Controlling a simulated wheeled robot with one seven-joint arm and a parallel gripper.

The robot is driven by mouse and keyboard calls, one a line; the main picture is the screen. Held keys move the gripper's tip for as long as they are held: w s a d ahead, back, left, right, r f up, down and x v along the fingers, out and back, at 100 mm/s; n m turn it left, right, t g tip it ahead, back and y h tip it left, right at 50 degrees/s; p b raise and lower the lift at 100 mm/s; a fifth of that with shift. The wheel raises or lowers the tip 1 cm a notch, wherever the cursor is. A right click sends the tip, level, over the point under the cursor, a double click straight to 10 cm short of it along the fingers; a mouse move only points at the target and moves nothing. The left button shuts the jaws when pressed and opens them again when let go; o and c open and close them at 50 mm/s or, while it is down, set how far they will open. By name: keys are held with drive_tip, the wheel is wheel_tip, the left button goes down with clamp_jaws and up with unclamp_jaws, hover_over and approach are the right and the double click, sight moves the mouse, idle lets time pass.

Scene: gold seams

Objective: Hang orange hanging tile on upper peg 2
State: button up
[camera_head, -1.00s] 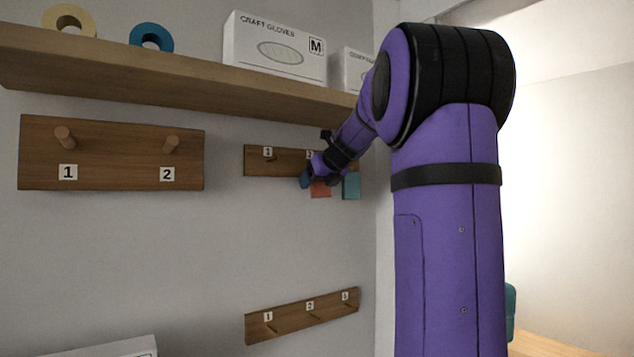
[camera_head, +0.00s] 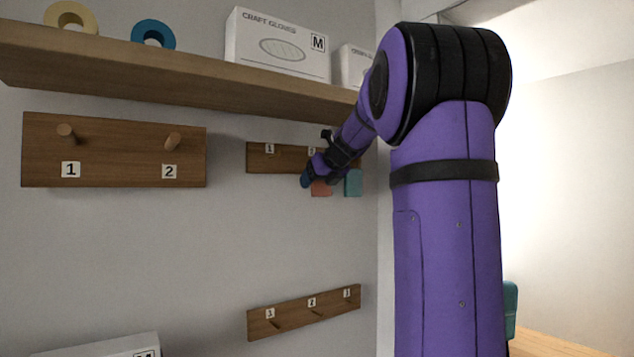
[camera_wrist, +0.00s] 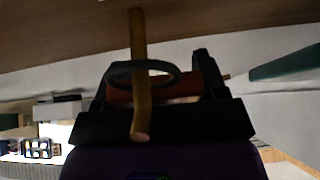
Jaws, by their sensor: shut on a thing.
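The orange hanging tile (camera_head: 321,188) shows just below my gripper (camera_head: 313,178), in front of the upper peg board (camera_head: 259,158) at the right. In the wrist view, my gripper (camera_wrist: 162,82) is shut on the tile's reddish-orange body (camera_wrist: 180,87). A dark ring (camera_wrist: 117,72) shows at the tile. A wooden peg (camera_wrist: 139,105) crosses the ring in this view, its rounded end towards the camera. The ring looks to be around the peg, but I cannot tell whether it rests on it.
A teal tile (camera_head: 353,182) hangs close right of the orange one. A wooden shelf (camera_head: 200,88) with a glove box (camera_head: 275,50) runs above. A lower peg board (camera_head: 303,312) has three bare pegs. A larger two-peg board (camera_head: 114,150) at left is bare.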

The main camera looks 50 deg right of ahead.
drive_tip(key=o, duration=1)
drive_tip(key=shift+o, duration=0.2)
drive_tip(key=shift+s+a+r, duration=0.1)
drive_tip(key=shift+s+r, duration=0.1)
drive_tip(key=shift+s, duration=0.1)
drive_tip(key=v, duration=0.2)
drive_tip(key=shift+s+r, duration=0.15)
drive_tip(key=shift+s, duration=0.1)
drive_tip(key=s+a, duration=0.2)
drive_tip(key=s, duration=0.9)
drive_tip(key=shift+s+a, duration=0.25)
drive_tip(key=shift+a, duration=0.15)
